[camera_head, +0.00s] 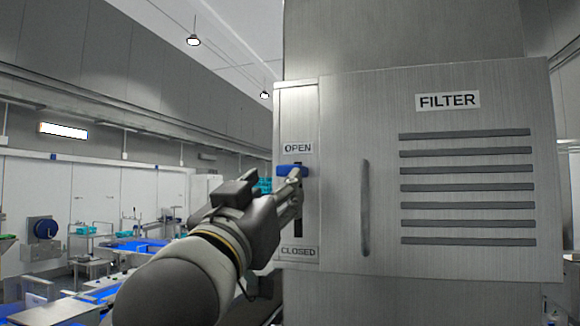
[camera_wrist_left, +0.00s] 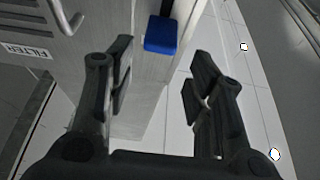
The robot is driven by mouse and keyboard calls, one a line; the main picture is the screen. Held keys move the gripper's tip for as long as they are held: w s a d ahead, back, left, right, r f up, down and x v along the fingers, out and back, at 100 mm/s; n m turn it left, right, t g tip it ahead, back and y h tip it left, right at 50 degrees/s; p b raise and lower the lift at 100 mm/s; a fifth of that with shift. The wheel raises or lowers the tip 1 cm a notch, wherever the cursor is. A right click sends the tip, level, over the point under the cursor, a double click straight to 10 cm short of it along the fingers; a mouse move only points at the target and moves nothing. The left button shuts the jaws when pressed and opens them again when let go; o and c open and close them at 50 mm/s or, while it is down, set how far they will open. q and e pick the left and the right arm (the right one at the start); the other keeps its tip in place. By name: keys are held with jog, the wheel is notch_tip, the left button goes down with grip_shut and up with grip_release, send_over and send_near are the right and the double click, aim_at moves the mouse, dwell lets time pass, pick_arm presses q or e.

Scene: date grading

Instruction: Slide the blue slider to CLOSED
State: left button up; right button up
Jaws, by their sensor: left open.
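The blue slider (camera_head: 291,170) sits near the top of its dark vertical slot (camera_head: 298,226), just under the OPEN label (camera_head: 298,148). The CLOSED label (camera_head: 298,252) is at the slot's lower end. My left gripper (camera_head: 296,180) is at the slider in the head view and covers part of the slot. In the left wrist view the blue slider (camera_wrist_left: 161,35) lies beyond and between the two open fingers (camera_wrist_left: 160,75). Nothing is between the fingertips themselves, and contact with the slider cannot be told. My right gripper is not in view.
The slot is on a narrow metal panel left of the FILTER door (camera_head: 450,180), which has a vertical handle (camera_head: 365,208) and several dark louvres.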

aim_at(287, 172)
pick_arm(q)
jog(key=p+x, duration=0.4)
jog(key=x, duration=0.4)
jog(key=shift+w+r+p, duration=0.15)
jog(key=shift+w+p, duration=0.15)
jog(key=shift+w+d, duration=0.2)
jog(key=shift+w, duration=0.25)
